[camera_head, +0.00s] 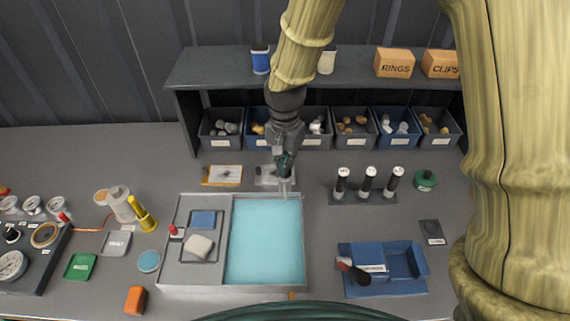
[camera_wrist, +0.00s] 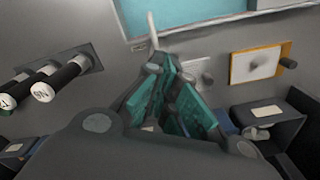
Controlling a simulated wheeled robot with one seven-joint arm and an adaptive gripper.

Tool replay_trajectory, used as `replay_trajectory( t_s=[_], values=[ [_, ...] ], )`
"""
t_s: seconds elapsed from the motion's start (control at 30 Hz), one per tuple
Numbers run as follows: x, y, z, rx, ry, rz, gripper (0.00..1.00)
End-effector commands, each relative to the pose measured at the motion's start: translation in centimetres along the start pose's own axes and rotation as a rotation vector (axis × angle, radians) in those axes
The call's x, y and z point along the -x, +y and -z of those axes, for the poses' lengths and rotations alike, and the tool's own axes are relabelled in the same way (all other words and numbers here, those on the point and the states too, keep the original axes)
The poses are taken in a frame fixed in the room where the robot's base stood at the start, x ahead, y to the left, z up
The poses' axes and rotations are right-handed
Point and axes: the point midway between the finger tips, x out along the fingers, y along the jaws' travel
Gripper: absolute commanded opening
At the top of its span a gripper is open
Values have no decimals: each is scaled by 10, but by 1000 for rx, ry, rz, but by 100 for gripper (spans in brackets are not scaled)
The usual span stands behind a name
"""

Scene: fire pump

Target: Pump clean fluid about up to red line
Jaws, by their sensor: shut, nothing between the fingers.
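My gripper (camera_head: 286,182) is shut and empty above the back edge of a grey tray (camera_head: 302,208) holding pale blue fluid (camera_head: 265,240). Its teal fingers also show in the wrist view (camera_wrist: 160,95), with the tray's edge beyond them. A pale bottle-like container (camera_head: 120,204) stands at the left, beside a tilted yellow tool or pump-like part (camera_head: 142,214). A red-topped knob (camera_head: 174,231) sits on the tray's left panel. I cannot make out a red line or tell which vessel holds clean fluid.
Gauges (camera_head: 12,265) stand at the far left. Several bins (camera_head: 355,128) line the back under a shelf (camera_head: 210,68). Black cylinders (camera_head: 368,182) stand in a rack at the right, and an open blue case (camera_head: 385,268) lies in front.

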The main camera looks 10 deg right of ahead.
Motion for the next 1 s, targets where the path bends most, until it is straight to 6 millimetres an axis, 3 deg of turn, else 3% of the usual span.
replay_trajectory(
  t_s=[0.7,1.0],
  values=[
    [34,1,0,0,-1,-1,0],
    [34,0,0,0,0,-1,0]
  ],
)
